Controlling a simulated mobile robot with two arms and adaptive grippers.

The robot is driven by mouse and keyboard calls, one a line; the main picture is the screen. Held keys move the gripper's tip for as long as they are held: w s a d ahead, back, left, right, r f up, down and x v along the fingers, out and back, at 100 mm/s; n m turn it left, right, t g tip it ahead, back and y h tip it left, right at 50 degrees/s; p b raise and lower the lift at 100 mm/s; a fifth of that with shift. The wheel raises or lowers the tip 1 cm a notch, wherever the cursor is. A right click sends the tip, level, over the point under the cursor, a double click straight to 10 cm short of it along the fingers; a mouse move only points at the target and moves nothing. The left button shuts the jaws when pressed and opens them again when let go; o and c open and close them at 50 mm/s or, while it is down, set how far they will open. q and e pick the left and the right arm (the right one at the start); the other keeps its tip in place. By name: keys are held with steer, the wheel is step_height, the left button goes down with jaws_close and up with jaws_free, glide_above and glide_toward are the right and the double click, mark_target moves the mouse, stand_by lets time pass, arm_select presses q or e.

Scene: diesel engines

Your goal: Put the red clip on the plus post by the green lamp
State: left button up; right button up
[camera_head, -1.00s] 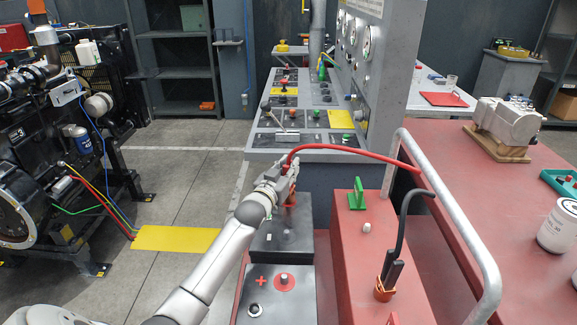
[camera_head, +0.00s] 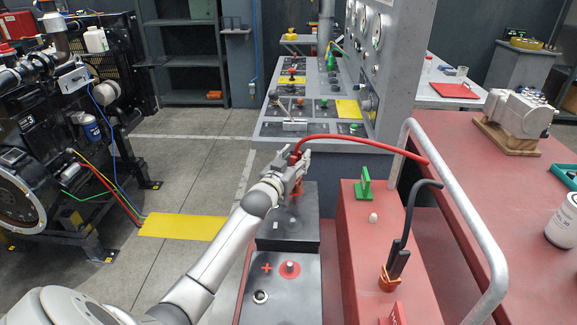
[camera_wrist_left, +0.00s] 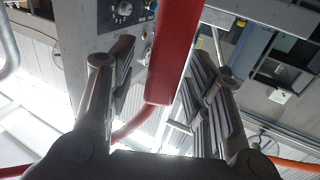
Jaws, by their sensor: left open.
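My left gripper (camera_head: 298,172) is over the far black battery (camera_head: 287,225). Its fingers are open on either side of the red clip (camera_wrist_left: 178,55), whose red body stands between them in the left wrist view, with a gap visible. In the head view a red cable arcs from the clip to the right, towards the rail. An orange-red piece shows just below the fingers; whether the clip sits on a post is hidden. A plus post with a red ring (camera_head: 290,268) is on the nearer black battery. A small green lamp-like cap (camera_head: 355,126) is on the grey console. My right gripper is not seen.
A black clip (camera_head: 398,262) stands in an orange holder on the red box (camera_head: 350,240), which also bears a green tab (camera_head: 365,184) and a white knob (camera_head: 373,218). A bent metal rail (camera_head: 455,215) rises at the right. A yellow mat (camera_head: 183,227) lies on open floor.

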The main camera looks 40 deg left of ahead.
arm_select(q)
steer(key=s+d, duration=0.2)
steer(key=s, duration=0.9)
steer(key=shift+s, duration=0.25)
stand_by(0.3)
